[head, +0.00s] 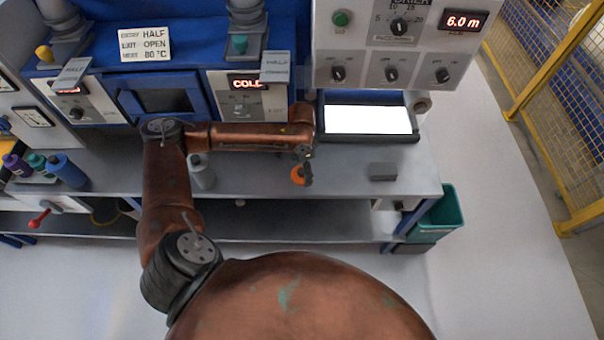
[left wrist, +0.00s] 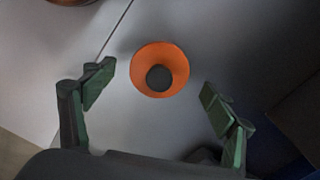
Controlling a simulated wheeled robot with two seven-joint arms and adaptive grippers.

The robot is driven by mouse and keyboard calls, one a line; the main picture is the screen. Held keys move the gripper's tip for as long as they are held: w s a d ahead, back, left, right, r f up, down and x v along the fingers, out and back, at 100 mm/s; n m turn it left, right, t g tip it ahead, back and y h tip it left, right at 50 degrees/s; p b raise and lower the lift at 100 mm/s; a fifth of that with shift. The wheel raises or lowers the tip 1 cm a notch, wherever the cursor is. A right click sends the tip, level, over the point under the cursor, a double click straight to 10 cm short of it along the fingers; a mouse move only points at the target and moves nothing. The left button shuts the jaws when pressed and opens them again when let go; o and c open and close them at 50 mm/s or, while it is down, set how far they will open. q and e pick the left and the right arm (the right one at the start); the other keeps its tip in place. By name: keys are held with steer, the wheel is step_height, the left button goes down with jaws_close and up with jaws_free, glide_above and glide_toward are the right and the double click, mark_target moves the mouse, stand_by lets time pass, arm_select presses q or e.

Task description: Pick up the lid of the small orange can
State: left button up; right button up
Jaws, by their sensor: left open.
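The small orange can (left wrist: 179,82) shows from above in the left wrist view as an orange round with a dark round piece (left wrist: 159,78) in its middle. I cannot tell the lid's edge from the can's body. In the head view the orange can (head: 297,175) stands on the grey bench, partly hidden by my left gripper (head: 307,170). In the left wrist view the left gripper (left wrist: 156,80) is open and empty, one green finger on each side and apart from the can. The right gripper is in neither view.
A grey block (head: 382,172) lies to the right on the bench (head: 340,182). A lit white panel (head: 368,119) is behind it. A teal bin (head: 443,212) is beyond the right end.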

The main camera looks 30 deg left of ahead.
arm_select(q)
steer(key=shift+f, duration=0.7)
steer(key=c, duration=1.1)
steer(key=shift+c, duration=0.7)
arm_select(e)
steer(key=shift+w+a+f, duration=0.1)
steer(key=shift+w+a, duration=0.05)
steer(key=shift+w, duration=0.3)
